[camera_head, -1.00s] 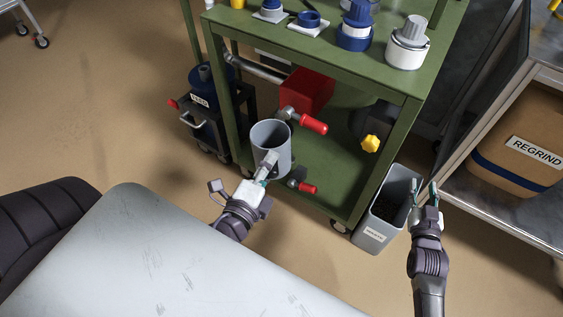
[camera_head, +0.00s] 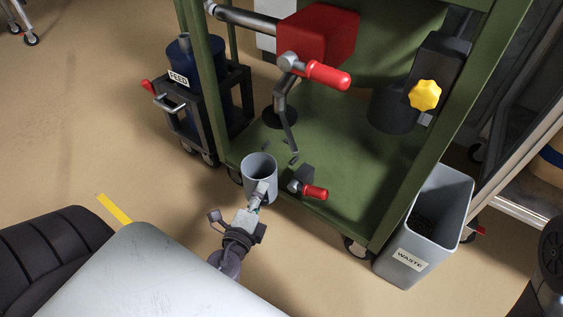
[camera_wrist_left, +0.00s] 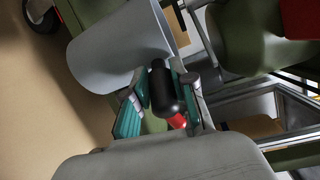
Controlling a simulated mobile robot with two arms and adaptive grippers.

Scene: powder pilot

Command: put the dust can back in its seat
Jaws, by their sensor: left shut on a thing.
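The dust can (camera_head: 258,172) is a grey open-topped cup in front of the left part of the green cart's lower shelf. My left gripper (camera_head: 262,194) is shut on its black handle (camera_wrist_left: 162,88). In the left wrist view, the can (camera_wrist_left: 120,45) fills the upper left and the handle lies between the teal finger pads of the gripper (camera_wrist_left: 158,100). The can looks roughly upright in the head view; its inside is mostly dark. I cannot make out its seat for certain. My right gripper is not in view.
The green cart (camera_head: 340,165) carries a red box (camera_head: 318,35), an upper red-handled lever (camera_head: 328,75), a lower red-handled lever (camera_head: 313,192) close right of the can, and a yellow knob (camera_head: 425,95). A grey waste bin (camera_head: 400,268) stands right; a blue feed drum (camera_head: 190,60) stands left.

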